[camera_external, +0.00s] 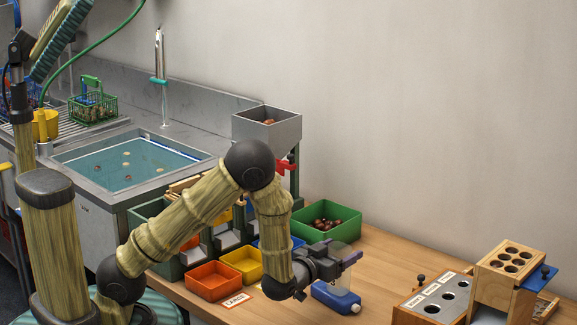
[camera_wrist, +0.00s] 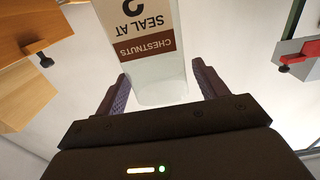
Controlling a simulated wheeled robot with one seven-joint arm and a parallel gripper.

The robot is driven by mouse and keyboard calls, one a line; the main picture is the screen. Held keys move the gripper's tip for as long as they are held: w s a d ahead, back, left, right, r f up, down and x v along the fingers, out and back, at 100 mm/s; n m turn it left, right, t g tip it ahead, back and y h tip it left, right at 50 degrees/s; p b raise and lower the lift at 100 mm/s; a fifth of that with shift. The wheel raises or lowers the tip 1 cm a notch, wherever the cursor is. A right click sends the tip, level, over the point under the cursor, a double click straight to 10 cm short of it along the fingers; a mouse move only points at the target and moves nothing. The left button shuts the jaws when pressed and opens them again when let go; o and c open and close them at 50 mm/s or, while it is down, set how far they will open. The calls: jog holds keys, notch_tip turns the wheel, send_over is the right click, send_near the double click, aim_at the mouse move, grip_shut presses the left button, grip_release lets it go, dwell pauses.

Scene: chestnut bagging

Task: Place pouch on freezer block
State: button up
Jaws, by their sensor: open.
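The pouch is a clear bag with a white and brown "CHESTNUTS" label (camera_wrist: 145,45), seen upside down in the wrist view. In the external view the pouch (camera_external: 342,279) is a pale, see-through shape directly above the blue freezer block (camera_external: 330,297). It appears upright, with its lower end at the block's top; exact contact is hard to tell. My gripper (camera_external: 343,255) is open around the pouch's upper part. In the wrist view, my gripper (camera_wrist: 160,75) has its purple fingers spread on either side of the bag, with visible gaps. The freezer block is hidden in the wrist view.
Orange (camera_external: 212,281) and yellow (camera_external: 241,265) bins stand left of the block, with a "LARGE" card (camera_external: 236,300). A green bin (camera_external: 326,224) of chestnuts stands behind. A wooden holed stand (camera_external: 508,265) is at right. The table (camera_external: 400,262) is clear between.

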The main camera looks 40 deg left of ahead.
jog(key=s+p, duration=0.6)
jog(key=s, duration=0.4)
dwell(0.7)
